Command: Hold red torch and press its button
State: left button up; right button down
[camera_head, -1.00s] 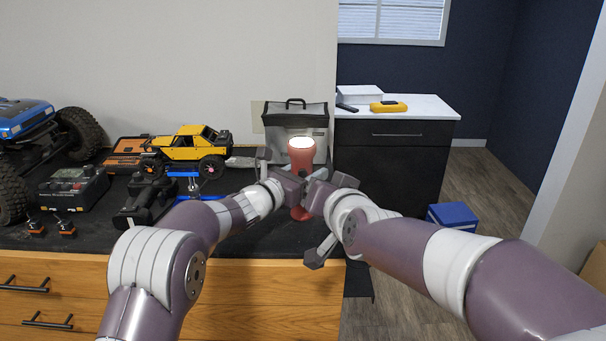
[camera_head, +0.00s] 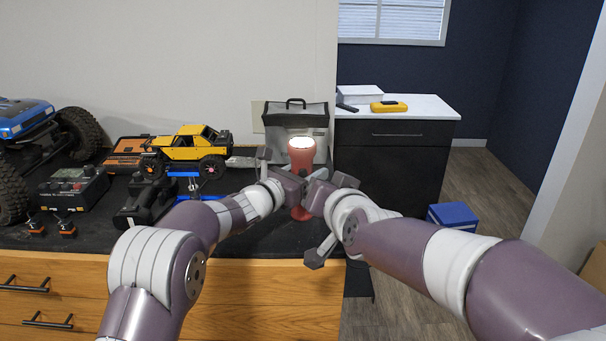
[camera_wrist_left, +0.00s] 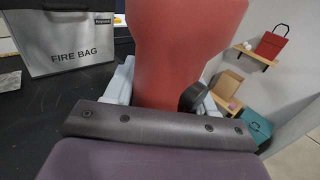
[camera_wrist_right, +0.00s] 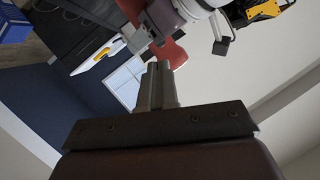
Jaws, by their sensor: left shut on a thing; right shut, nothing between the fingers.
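The red torch (camera_head: 302,160) stands upright with its head up, and its pale top face looks bright. My left gripper (camera_head: 292,187) is shut on the torch's body from the left. In the left wrist view the torch (camera_wrist_left: 180,50) fills the space between the fingers, with a dark round part, maybe the button, at its right side. My right gripper (camera_head: 318,182) is shut and empty, with its fingertips at the torch's right side. In the right wrist view the closed fingers (camera_wrist_right: 157,80) point at the torch (camera_wrist_right: 172,52); whether they touch it I cannot tell.
A grey fire bag (camera_head: 296,132) stands close behind the torch. A yellow crawler (camera_head: 188,150), a black transmitter-like device (camera_head: 148,200) and a charger box (camera_head: 75,188) lie left on the dark worktop. A white-topped cabinet (camera_head: 400,108) stands at right, beyond the worktop's edge.

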jog(key=s+a+r+m+g+y, duration=0.1)
jog(key=a+r+m+g+y, duration=0.15)
jog(key=a+r, duration=0.55)
jog(key=s+d+f+m+g+h, duration=0.1)
jog(key=d+m+h, duration=0.4)
jog(key=m, duration=0.7)
jog(key=shift+s+d+f+g+h, duration=0.2)
jog(key=shift+s+d+g+h, duration=0.1)
jog(key=shift+s+g+h, duration=0.35)
jog(key=shift+m, duration=0.25)
